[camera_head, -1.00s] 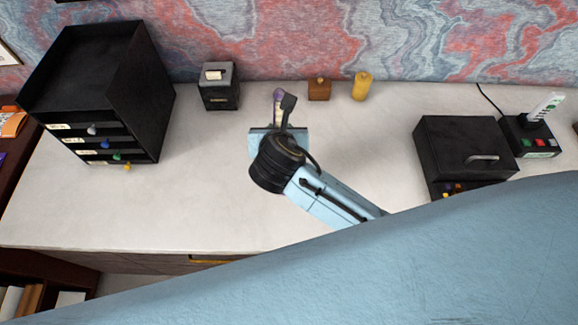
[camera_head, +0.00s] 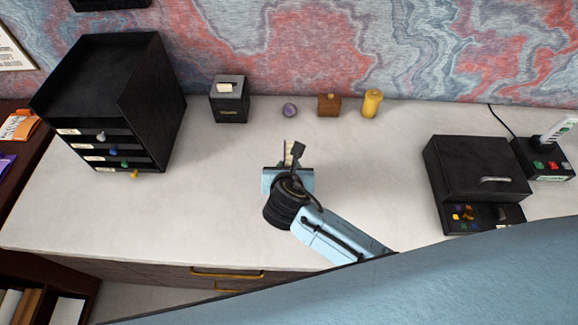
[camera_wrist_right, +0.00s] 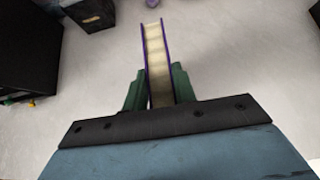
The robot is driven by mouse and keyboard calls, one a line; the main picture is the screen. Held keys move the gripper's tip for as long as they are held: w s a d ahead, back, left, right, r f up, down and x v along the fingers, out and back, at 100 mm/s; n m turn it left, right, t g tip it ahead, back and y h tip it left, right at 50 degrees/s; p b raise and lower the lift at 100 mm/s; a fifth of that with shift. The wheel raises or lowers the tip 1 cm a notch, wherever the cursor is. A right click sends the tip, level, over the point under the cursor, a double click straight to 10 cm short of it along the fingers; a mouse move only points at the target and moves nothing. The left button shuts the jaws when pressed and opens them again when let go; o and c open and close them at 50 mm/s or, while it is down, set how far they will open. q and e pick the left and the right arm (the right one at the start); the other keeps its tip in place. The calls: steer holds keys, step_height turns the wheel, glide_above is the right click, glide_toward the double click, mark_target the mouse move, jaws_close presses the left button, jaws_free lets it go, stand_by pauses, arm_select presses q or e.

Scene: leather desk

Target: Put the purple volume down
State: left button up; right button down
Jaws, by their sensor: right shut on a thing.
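The purple volume (camera_wrist_right: 156,60) is in the right wrist view, held edge-on between the green fingers of my right gripper (camera_wrist_right: 159,85). Its purple covers and cream page edges show, and it points away from the gripper. In the head view, only a small part of the volume (camera_head: 288,152) shows beyond my right gripper (camera_head: 291,163), over the middle of the pale desktop (camera_head: 390,180). The hand hides the rest. I cannot tell whether the volume touches the desktop. My left gripper is not in view.
A black drawer unit (camera_head: 110,95) stands at the left. Along the back are a black box (camera_head: 229,100), a small purple round object (camera_head: 289,110), a brown wooden box (camera_head: 329,105) and a yellow container (camera_head: 371,104). A black case (camera_head: 475,170) stands right. Desktop around the hand is clear.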

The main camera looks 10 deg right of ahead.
steer(key=c, duration=1.1)
jaws_free()
steer(key=shift+f, duration=0.1)
